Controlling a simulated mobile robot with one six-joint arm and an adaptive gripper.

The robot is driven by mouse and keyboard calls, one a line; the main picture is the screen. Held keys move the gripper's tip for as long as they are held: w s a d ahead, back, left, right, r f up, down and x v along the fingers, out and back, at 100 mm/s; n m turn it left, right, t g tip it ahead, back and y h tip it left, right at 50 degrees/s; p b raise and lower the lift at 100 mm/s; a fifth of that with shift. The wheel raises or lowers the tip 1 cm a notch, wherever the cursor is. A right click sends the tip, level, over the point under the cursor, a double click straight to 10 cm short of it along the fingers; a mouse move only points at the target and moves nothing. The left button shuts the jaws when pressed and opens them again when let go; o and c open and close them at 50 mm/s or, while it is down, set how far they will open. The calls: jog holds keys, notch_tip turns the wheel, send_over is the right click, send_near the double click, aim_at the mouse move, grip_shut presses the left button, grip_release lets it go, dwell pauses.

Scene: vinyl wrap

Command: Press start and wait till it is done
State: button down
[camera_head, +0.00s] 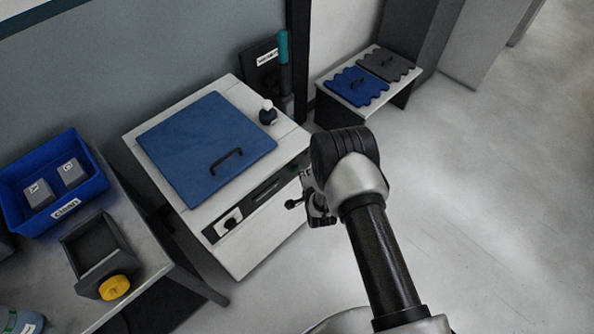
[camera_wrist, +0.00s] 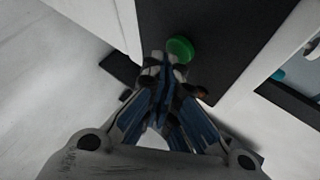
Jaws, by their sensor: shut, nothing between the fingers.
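The machine is a white cabinet (camera_head: 262,225) with a blue lid (camera_head: 200,140) that lies closed on top, a black handle on it. A round green button (camera_wrist: 180,49) sits on a dark panel (camera_wrist: 215,40) in the wrist view. My gripper (camera_wrist: 165,62) is shut and empty, its fingertips right by the button's lower left edge. I cannot tell whether they touch it. In the head view my gripper (camera_head: 318,218) is beside the machine's front right side, partly hidden by my arm.
A blue bin (camera_head: 60,215) with grey blocks and a dark tray (camera_head: 90,245) with a yellow knob stand on a table at the left. A low bench (camera_head: 345,75) holding blue and grey wavy plates stands behind. The floor at the right is clear.

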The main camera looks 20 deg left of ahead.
jog(key=shift+w+a+b, duration=0.2)
jog(key=shift+a+b, duration=0.1)
jog(key=shift+a, duration=0.1)
dwell(0.8)
jog(key=shift+d, duration=0.1)
jog(key=shift+s+d, duration=0.4)
jog(key=shift+d, duration=0.3)
jog(key=shift+d, duration=0.1)
jog(key=shift+s+d+p, duration=0.3)
jog(key=shift+d, duration=0.45)
jog(key=shift+s+d+p, duration=0.3)
jog(key=shift+s+d, duration=0.05)
jog(key=shift+d, duration=0.4)
jog(key=shift+s+d+p, duration=0.3)
jog(key=shift+d, duration=0.45)
